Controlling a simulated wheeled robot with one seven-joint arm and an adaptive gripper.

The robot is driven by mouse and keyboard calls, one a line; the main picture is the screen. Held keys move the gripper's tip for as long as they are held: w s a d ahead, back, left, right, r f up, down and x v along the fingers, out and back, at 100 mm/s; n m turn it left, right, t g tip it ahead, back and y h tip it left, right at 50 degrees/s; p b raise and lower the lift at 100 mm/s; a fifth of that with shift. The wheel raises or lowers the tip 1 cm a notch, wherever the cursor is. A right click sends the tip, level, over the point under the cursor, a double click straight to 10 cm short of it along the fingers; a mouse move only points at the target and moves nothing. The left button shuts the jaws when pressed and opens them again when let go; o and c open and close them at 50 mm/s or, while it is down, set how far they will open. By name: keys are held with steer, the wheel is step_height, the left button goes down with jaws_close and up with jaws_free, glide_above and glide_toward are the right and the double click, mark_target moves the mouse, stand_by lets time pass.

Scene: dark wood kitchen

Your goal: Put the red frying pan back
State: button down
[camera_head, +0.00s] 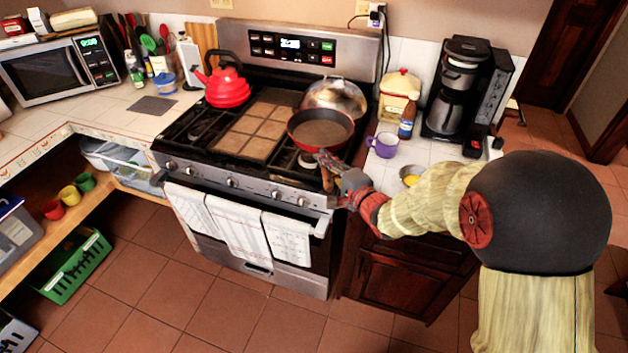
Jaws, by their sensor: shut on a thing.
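The red frying pan (320,131) is at the right front of the stove (184,131), with a dark brownish inside and a red rim. Its handle points toward the front right, to my gripper (329,172). My gripper is at the stove's front right edge, shut on the pan's handle; the fingers and handle overlap, so the exact grip is hard to see. The pan is over the right front burner, and I cannot tell whether it rests on the grate or is slightly above it.
A shiny metal lid or bowl (336,95) is just behind the pan. A red kettle (227,86) stands at the stove's left rear. A purple mug (383,145), a bottle (407,121) and a coffee maker (461,90) stand on the right counter. Towels (238,226) hang in front.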

steer(key=shift+w+a+f+b, duration=0.55)
steer(key=shift+f+b, duration=0.1)
steer(key=shift+f, duration=0.75)
steer(key=shift+w+a+f+b, duration=0.4)
steer(key=shift+w+f+b, duration=0.2)
steer(key=shift+f, duration=0.75)
steer(key=shift+w+a+f+b, duration=0.55)
steer(key=shift+f+b, duration=0.1)
steer(key=shift+f, duration=0.75)
steer(key=shift+d+f, duration=0.1)
steer(key=shift+f, duration=0.05)
steer(key=shift+f, duration=0.35)
steer(key=c, duration=2)
jaws_free()
steer(key=shift+s+f, duration=0.1)
steer(key=shift+o, duration=0.8)
